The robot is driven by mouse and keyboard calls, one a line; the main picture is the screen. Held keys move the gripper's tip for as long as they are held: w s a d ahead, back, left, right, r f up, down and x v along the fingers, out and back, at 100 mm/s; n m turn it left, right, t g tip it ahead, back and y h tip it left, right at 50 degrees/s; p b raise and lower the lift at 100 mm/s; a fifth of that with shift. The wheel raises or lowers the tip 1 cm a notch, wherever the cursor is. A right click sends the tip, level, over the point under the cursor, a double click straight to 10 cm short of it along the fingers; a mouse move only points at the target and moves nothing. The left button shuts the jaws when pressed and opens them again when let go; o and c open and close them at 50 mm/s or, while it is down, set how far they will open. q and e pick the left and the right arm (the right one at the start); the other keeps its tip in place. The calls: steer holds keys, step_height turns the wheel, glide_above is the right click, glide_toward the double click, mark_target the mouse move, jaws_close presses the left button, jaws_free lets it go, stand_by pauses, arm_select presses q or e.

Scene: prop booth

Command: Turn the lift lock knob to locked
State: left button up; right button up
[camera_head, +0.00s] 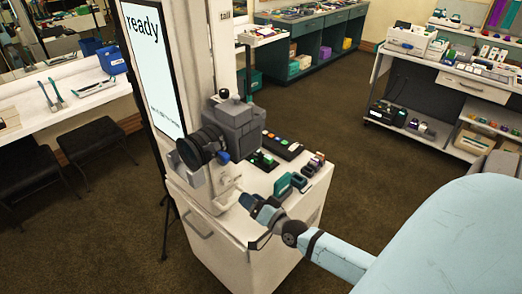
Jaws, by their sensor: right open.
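A grey box camera (236,128) with a black lens (199,147) is mounted on a pale stand above a white cabinet (222,243). A small black knob (224,93) sits on top of the camera, and a small blue part (223,157) shows beside the lens. I cannot tell which part is the lift lock knob, or its setting. My right gripper (245,202) is open at the cabinet top, close to the pale lower part of the stand (224,188); contact cannot be made out. My left gripper is out of view.
A tall screen reading "ready" (150,65) stands left of the camera. A control panel with coloured buttons (282,144) and teal blocks (290,185) lie on the cabinet top. Dark stools (92,140) stand at left. Carpet is clear behind and right of the cabinet.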

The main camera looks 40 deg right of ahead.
steer(key=shift+s+d+f, duration=0.1)
steer(key=shift+s+d, duration=0.05)
steer(key=shift+s, duration=2)
steer(key=s+a+f+n+g+y+p, duration=0.1)
steer(key=s+a+f+n+g, duration=0.2)
steer(key=a, duration=0.6)
steer(key=s+a+f+n+g+y+p, duration=0.1)
steer(key=s+a+f+n+g, duration=0.3)
steer(key=s+a+n, duration=0.4)
steer(key=s+a+f, duration=0.1)
steer(key=s, duration=0.1)
steer(key=shift+s+f+g, duration=0.15)
steer(key=shift+s+g, duration=0.15)
